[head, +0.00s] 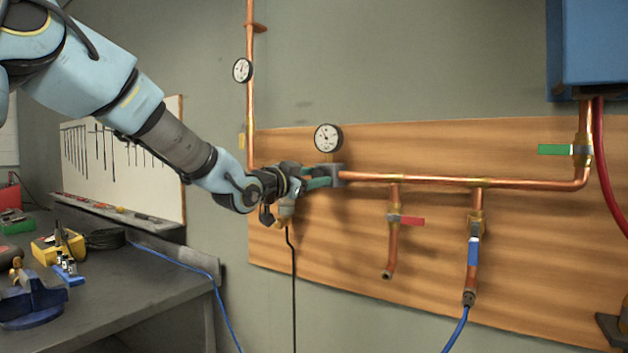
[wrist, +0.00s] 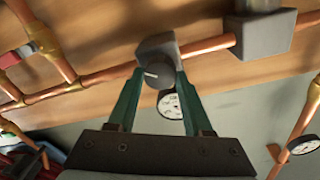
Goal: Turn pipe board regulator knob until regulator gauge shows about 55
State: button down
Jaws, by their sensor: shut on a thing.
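The regulator is a grey block (head: 338,173) on the copper pipe of the wooden pipe board. Its round dark grey knob (wrist: 157,75), with a short white mark, faces me in the wrist view. In the head view the knob is hidden by my gripper (head: 320,178). In the wrist view my gripper (wrist: 157,78) has its two green fingers on either side of the knob, shut on it. The regulator gauge (head: 328,138) stands above the block, its dark needle pointing up and left; the numbers are too small to read. It partly shows between my fingers in the wrist view (wrist: 172,106).
A second gauge (head: 242,70) sits on the vertical pipe at left. Valves with red (head: 412,221), blue (head: 473,251) and green (head: 555,150) handles are to the right. Another grey block (wrist: 266,33) is close to the knob. A workbench (head: 150,285) stands at left.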

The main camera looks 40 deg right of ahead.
dwell(0.4)
jog(key=shift+c, duration=1.6)
grip_release()
jog(key=shift+a, duration=0.1)
jog(key=s+a+b, duration=0.2)
jog(key=a, duration=0.8)
jog(key=shift+a+f+b, duration=0.25)
jog(key=shift+b, duration=0.15)
